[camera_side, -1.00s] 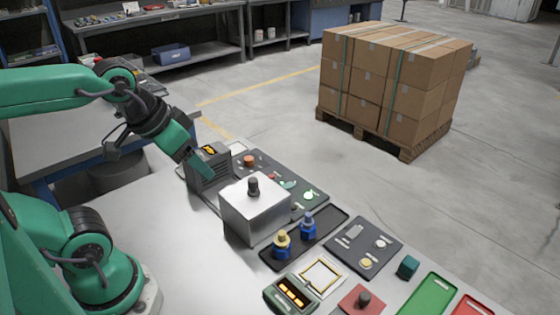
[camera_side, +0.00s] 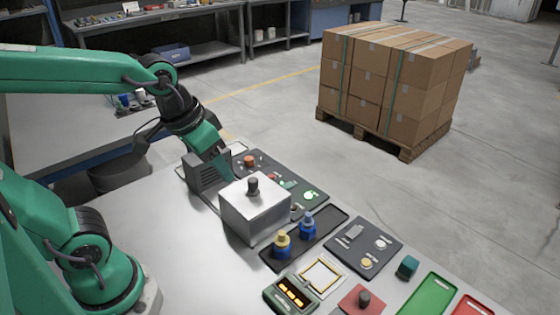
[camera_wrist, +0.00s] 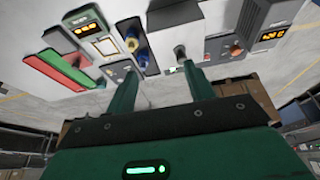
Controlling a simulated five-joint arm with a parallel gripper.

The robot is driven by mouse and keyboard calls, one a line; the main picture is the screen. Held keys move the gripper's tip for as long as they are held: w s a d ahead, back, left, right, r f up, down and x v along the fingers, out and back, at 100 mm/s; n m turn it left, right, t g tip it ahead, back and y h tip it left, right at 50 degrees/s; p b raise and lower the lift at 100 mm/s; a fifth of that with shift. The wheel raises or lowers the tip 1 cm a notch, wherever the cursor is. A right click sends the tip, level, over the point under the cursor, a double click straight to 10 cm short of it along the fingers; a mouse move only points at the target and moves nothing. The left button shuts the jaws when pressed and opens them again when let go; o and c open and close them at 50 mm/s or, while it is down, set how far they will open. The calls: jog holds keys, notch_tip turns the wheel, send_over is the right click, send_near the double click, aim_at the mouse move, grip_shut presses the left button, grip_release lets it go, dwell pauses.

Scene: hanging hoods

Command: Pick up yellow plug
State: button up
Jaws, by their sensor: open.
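A yellow-topped plug-like piece with a blue base (camera_side: 282,244) stands upright in a dark tray (camera_side: 330,222). A similar all-blue piece (camera_side: 307,225) stands beside it. The yellow one shows small in the wrist view (camera_wrist: 132,44). A silver box hood with a dark knob (camera_side: 250,212) stands left of the tray; what is under it is hidden. My gripper (camera_side: 226,170) is above the table at the hood's far left edge, apart from both pieces. In the wrist view my gripper (camera_wrist: 162,78) has its fingers spread, with nothing between them.
A grey device (camera_side: 205,172) stands behind the hood. A dark panel (camera_side: 310,190) with small parts lies beyond it. A second panel (camera_side: 345,262), a green meter (camera_side: 290,294) and green and red trays (camera_side: 428,296) lie nearer right. The table's left part is clear.

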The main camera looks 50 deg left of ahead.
jog(key=w+d+f+g, duration=0.2)
jog(key=w+d+f, duration=0.2)
jog(key=w, duration=0.1)
jog(key=m+g, duration=0.1)
jog(key=g, duration=0.1)
send_over(281, 233)
notch_tip(281, 233, down, 8)
jog(key=shift+a+r, duration=0.1)
jog(key=shift+r, duration=0.15)
jog(key=shift+f, duration=3.9)
jog(key=c, duration=0.9)
